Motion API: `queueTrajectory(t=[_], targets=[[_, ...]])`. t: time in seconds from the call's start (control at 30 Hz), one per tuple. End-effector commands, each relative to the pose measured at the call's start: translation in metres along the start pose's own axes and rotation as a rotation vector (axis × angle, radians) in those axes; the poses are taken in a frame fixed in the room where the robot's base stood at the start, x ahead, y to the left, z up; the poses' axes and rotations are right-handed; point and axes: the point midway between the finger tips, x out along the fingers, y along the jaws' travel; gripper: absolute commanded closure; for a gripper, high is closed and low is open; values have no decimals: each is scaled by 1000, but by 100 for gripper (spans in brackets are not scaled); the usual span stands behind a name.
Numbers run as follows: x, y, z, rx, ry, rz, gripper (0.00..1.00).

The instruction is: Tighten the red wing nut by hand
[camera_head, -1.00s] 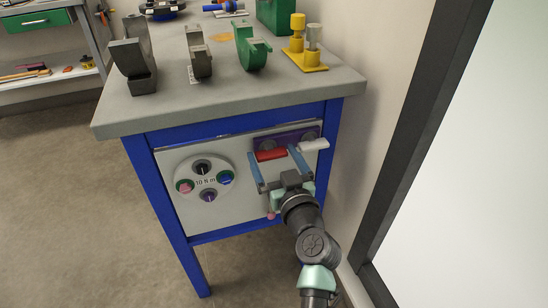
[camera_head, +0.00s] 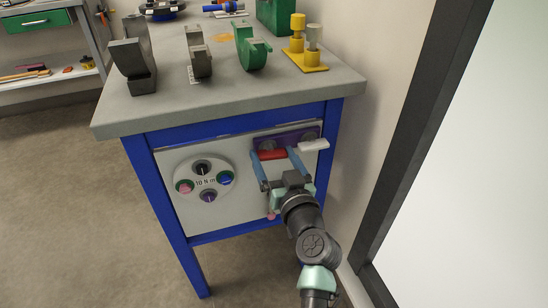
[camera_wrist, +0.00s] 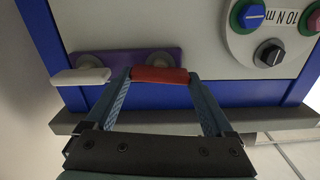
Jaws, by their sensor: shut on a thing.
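The red wing nut (camera_head: 272,154) shows as a red bar on a purple plate (camera_head: 296,137) on the cart's front panel. My gripper (camera_head: 276,158) reaches up to it from below, with one blue finger at each end of the bar. In the wrist view the red wing nut (camera_wrist: 160,75) lies between the two fingertips (camera_wrist: 160,78), which are shut on its ends. The bar looks about level with the plate's long edge. Its hub behind the bar is largely hidden.
A white wing nut (camera_head: 313,145) sits close beside the red one on the same plate. A round dial plate (camera_head: 203,181) with several coloured knobs is to the left. The grey worktop (camera_head: 180,108) overhangs above. A wall stands close on the right.

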Motion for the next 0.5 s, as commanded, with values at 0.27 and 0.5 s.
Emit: queueTrajectory(t=[0.27,0.5], targets=[[0,1,1,236,-1,-1,68],[0,2,1,465,-1,0,68]])
